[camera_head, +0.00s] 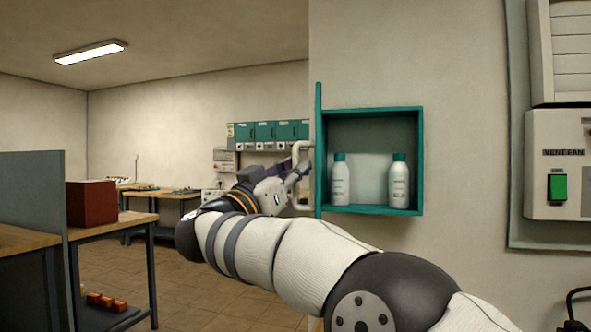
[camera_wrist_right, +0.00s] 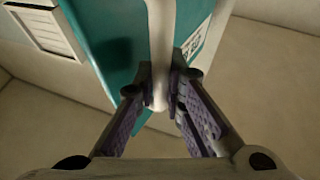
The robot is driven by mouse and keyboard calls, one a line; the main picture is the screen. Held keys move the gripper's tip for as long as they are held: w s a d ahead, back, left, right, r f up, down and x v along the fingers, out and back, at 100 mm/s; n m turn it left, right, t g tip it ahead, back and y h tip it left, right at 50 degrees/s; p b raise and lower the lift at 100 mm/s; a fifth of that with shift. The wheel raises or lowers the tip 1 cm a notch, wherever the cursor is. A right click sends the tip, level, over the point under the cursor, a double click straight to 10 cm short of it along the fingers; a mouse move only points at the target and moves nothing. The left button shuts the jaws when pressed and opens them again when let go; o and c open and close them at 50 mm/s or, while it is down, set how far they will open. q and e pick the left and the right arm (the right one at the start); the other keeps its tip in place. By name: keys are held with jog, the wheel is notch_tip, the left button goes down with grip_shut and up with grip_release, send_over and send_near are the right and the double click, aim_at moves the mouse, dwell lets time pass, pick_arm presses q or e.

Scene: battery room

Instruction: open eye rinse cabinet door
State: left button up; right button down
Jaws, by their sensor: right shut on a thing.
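The eye rinse cabinet (camera_head: 422,165) is a teal box on the wall, with two white bottles with teal caps inside, a left bottle (camera_head: 340,185) and a right bottle (camera_head: 398,185). Its door (camera_head: 318,125) stands open at the left side, seen nearly edge-on. A white bar handle (camera_head: 299,150) is on the door's outer face. My right gripper (camera_head: 300,176) is at the handle. In the right wrist view its fingers (camera_wrist_right: 160,92) are shut on the handle (camera_wrist_right: 161,50), with the teal door face (camera_wrist_right: 112,40) behind. My left gripper is not in view.
A vent fan panel (camera_head: 558,165) with a green switch is on the wall at right. A workbench (camera_head: 110,226) with a dark red box (camera_head: 92,203) stands at left. Several teal wall cabinets (camera_head: 265,133) hang at the back. The tiled floor between is clear.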

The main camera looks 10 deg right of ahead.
jog(key=shift+w+a, duration=0.15)
jog(key=shift+a, duration=0.15)
jog(key=c, duration=1.9)
grip_release()
jog(key=shift+d, duration=0.1)
